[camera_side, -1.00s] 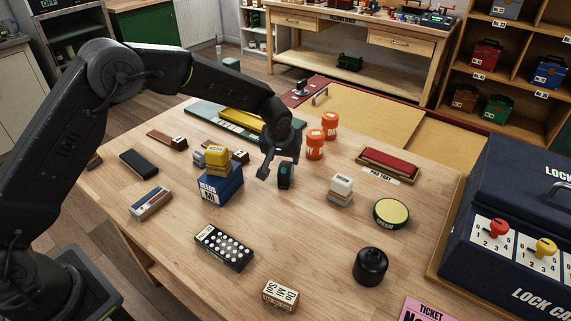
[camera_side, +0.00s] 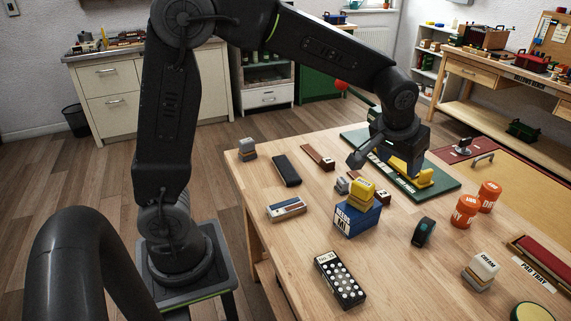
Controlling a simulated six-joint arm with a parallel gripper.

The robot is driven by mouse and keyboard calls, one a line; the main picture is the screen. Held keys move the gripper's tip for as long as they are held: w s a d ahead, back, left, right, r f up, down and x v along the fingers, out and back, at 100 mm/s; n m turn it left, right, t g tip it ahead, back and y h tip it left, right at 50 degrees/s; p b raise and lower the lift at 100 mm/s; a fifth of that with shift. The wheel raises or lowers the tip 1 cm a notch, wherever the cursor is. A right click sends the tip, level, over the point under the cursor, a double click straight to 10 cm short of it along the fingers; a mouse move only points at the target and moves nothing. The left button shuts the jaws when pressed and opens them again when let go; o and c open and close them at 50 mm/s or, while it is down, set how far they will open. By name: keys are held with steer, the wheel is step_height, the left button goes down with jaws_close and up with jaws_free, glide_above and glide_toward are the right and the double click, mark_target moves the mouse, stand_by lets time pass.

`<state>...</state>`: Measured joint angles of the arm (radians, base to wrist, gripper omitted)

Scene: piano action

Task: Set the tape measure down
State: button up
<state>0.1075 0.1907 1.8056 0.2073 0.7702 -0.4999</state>
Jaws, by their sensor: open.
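The tape measure (camera_side: 423,232), a small dark rounded case with a teal-grey side, stands on the wooden table, right of the blue box. Nothing is holding it. My gripper (camera_side: 384,168) is open and apart from it, up and to the left in the picture. The gripper overlaps the green board (camera_side: 445,187) and part of the yellow piece (camera_side: 425,180) there. I cannot tell its exact height above them.
A black dotted box (camera_side: 340,279) lies at the front. Bare table surrounds the tape measure.

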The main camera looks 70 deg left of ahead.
steer(key=s+a+r+m, duration=0.1)
steer(key=s, duration=1.1)
steer(key=s+a+r+m+t+h, duration=0.1)
steer(key=s+r+m, duration=0.1)
steer(key=s, duration=1)
steer(key=shift+s+r, duration=0.15)
steer(key=shift+r, duration=0.15)
